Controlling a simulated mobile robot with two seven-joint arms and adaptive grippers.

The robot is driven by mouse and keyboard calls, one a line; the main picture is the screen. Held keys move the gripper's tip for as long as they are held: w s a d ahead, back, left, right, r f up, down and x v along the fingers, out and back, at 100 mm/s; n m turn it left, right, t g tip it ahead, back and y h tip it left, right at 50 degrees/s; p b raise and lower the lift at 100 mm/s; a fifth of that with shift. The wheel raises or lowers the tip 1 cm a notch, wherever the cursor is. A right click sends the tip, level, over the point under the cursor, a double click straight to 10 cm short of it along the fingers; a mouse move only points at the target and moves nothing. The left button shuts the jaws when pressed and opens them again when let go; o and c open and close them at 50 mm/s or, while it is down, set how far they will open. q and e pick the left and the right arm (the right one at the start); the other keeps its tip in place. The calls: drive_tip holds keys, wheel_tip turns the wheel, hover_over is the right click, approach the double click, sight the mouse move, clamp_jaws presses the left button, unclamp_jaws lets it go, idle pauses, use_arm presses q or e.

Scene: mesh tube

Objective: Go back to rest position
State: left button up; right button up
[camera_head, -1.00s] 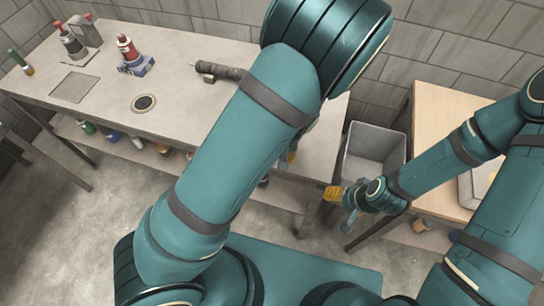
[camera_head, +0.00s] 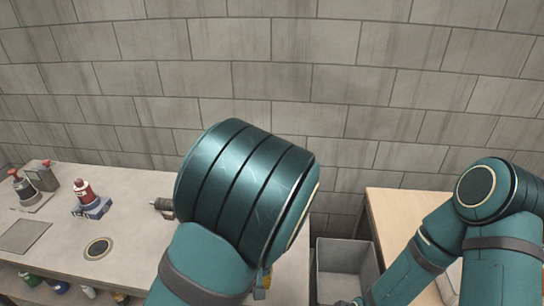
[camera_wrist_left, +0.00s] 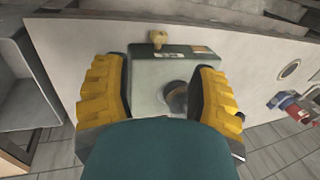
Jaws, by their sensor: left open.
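My left gripper (camera_wrist_left: 161,82) shows in the left wrist view with its two yellow-padded fingers spread wide apart. A grey device with a dark round opening (camera_wrist_left: 175,97) and a brass-coloured knob (camera_wrist_left: 157,38) shows between the fingers, and I see no contact with it. In the head view my left arm's large teal joint fills the middle and hides most of the left gripper. My right arm comes in at the right and runs down past the bottom edge, so its gripper is out of frame.
The grey table (camera_head: 130,240) holds a red bottle in a blue holder (camera_head: 88,200), a round black inset (camera_head: 99,248) and a dark tube end (camera_head: 162,206) beside my arm. A grey bin (camera_head: 345,270) stands between it and a wooden table (camera_head: 395,212). Block wall stands behind.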

use_arm(q)
drive_tip(key=s+f+n+t+h+b, duration=0.1)
drive_tip(key=s+f+n+h+b, duration=0.1)
drive_tip(key=s+f+h, duration=0.5)
wheel_tip(320, 180, down, 6)
drive_tip(key=shift+s+a+f+t, duration=0.25)
drive_tip(key=shift+s+a+t, duration=0.15)
drive_tip(key=shift+s+a, duration=0.1)
